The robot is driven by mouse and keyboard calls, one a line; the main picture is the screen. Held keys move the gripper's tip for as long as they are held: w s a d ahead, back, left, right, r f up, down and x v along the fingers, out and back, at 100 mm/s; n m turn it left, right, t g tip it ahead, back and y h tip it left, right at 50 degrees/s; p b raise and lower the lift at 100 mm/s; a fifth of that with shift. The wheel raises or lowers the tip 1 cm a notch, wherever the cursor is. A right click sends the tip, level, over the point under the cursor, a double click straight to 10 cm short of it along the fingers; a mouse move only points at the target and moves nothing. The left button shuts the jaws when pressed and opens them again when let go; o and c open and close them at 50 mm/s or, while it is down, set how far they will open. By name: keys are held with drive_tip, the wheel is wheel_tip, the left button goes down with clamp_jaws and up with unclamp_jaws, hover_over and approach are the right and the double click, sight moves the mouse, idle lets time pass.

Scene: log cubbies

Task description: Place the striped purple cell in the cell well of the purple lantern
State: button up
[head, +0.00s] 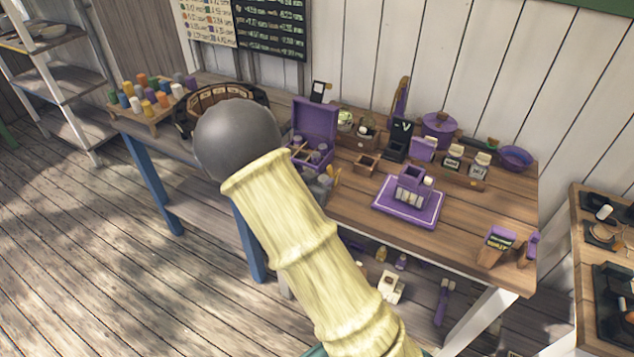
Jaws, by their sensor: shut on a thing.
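The purple lantern (411,186) appears to be the small purple block with a square opening on top, standing on a purple-edged mat (380,209) on the workbench. Pale upright shapes show on its front, and a small white-topped cylinder stands at its right corner. My arm crosses the middle of the view. A small grey and yellow shape (322,184) shows just past the arm at the bench's front edge and may be part of my gripper. Its jaws and anything between them cannot be made out. I cannot pick out the striped purple cell.
An open purple box (315,118) with small cylinders stands left of the lantern. A small wooden box (366,163) lies between them. Jars, a purple pot (439,126) and a purple bowl (515,157) line the back. A rack of coloured cylinders (150,104) stands far left. Bare bench lies right of the mat.

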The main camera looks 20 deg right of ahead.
drive_tip(key=shift+w+d+f+n+t+y, duration=0.1)
drive_tip(key=shift+d+f+n+t+y, duration=0.3)
drive_tip(key=shift+d+f+n, duration=0.15)
drive_tip(key=s+a+f+n+t+y, duration=0.1)
drive_tip(key=s+a+f+n+y, duration=0.1)
drive_tip(key=f+n+y, duration=0.2)
drive_tip(key=s+a+f+n+t+y, duration=0.2)
drive_tip(key=s+f+n+y, duration=0.1)
drive_tip(key=f, duration=0.7)
drive_tip(key=shift+a+f+n+y, duration=0.15)
drive_tip(key=shift+f+n+y, duration=0.1)
drive_tip(key=shift+n+y, duration=0.5)
drive_tip(key=shift+w, duration=0.1)
